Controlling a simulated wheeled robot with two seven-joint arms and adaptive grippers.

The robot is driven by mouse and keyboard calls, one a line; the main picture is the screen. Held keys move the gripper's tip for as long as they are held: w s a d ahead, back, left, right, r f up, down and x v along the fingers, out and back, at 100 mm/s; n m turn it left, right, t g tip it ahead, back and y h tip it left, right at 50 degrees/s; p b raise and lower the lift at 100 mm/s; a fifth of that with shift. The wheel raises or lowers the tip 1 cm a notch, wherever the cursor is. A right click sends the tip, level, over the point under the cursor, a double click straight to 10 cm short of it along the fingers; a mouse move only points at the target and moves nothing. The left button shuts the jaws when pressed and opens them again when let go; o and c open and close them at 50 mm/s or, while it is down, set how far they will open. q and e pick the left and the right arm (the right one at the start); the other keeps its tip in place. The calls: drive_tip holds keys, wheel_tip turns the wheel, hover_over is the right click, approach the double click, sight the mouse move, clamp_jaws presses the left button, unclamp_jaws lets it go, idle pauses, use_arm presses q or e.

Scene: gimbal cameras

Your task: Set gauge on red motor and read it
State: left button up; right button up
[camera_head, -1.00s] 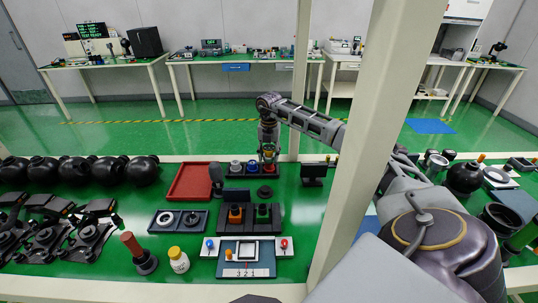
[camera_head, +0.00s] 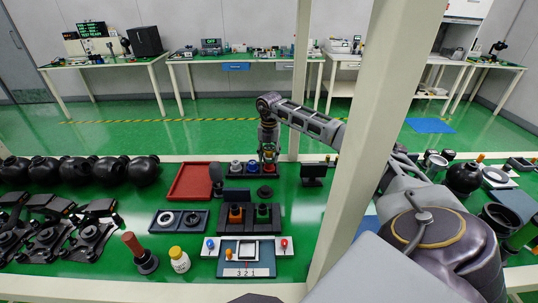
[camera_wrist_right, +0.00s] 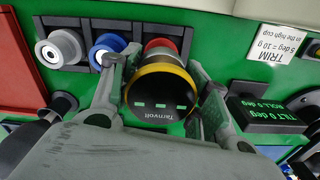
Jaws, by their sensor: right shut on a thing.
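My right gripper (camera_head: 268,152) is over the right end of the dark motor rack (camera_head: 240,174) in the head view. In the right wrist view its fingers (camera_wrist_right: 158,100) are shut on the sides of a round gauge (camera_wrist_right: 160,115). The gauge has a yellow rim and a black face reading "Tarnvolt", with three green dashes. The red motor (camera_wrist_right: 163,44) shows just behind the gauge, mostly hidden by it. I cannot tell whether the gauge touches or sits on it. The white-grey motor (camera_wrist_right: 60,48) and blue motor (camera_wrist_right: 109,47) stand to the left. My left gripper is not visible.
A red tray (camera_head: 190,182) lies left of the rack. A small dark display (camera_head: 313,170) stands to the right and reads "TILT 0 deg, ROLL 0 deg" in the wrist view (camera_wrist_right: 265,115). A white frame post (camera_head: 355,150) crosses before my right arm.

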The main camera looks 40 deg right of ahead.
sight(269, 148)
idle(0.4)
drive_tip(key=shift+p, duration=0.6)
idle(0.8)
drive_tip(key=shift+f+b, duration=0.45)
drive_tip(key=shift+f, duration=0.8)
idle(0.8)
drive_tip(key=o, duration=1.2)
drive_tip(key=shift+r, duration=0.15)
drive_tip(key=shift+r, duration=5.9)
